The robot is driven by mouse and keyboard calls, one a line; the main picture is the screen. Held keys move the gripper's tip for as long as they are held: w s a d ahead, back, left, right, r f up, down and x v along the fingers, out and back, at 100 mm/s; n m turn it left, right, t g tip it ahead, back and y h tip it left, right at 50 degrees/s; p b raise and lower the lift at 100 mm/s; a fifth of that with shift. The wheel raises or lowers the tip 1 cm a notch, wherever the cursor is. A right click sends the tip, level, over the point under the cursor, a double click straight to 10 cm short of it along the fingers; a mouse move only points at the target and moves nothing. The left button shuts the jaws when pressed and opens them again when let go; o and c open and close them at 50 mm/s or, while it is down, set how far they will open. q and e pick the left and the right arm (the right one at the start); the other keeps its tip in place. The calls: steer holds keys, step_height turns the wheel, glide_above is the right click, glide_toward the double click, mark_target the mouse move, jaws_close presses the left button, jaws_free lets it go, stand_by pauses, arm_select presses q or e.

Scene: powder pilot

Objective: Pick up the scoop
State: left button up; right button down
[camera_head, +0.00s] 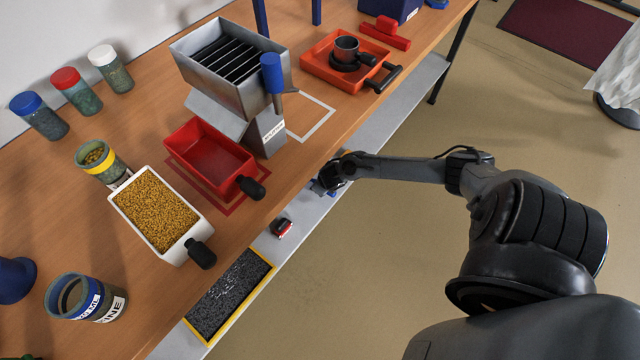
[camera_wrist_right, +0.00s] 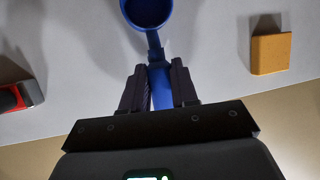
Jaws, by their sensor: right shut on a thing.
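The blue scoop shows in the right wrist view, with its round bowl (camera_wrist_right: 148,12) at the top and its handle (camera_wrist_right: 160,88) running down between the fingers. My right gripper (camera_wrist_right: 158,70) is shut on the handle. In the head view my right gripper (camera_head: 332,178) is at the pale lower shelf, just off the table's front edge. Only a little blue shows there, and the arm hides most of the scoop. I cannot tell whether the scoop still touches the shelf. My left gripper is not in view.
A yellow block (camera_wrist_right: 270,52) and a red-and-black object (camera_wrist_right: 20,96) lie either side of the scoop. On the table are a red tray (camera_head: 200,143), a white tray of yellow grains (camera_head: 118,200), a metal divider box (camera_head: 268,88) and jars. A yellow-edged black mat (camera_head: 230,295) lies on the shelf.

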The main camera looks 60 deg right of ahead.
steer(key=shift+r, duration=0.6)
steer(key=r+p, duration=0.3)
steer(key=shift+s+r, duration=0.2)
steer(key=shift+s, duration=0.15)
steer(key=s+a+r+p, duration=0.1)
steer(key=s+r+p, duration=0.4)
steer(key=s, duration=0.5)
steer(key=shift+s+a+r+p, duration=0.3)
steer(key=shift+s+a+r, duration=0.1)
steer(key=shift+r, duration=0.05)
steer(key=c, duration=1.5)
jaws_free()
steer(key=shift+c, duration=0.2)
jaws_close()
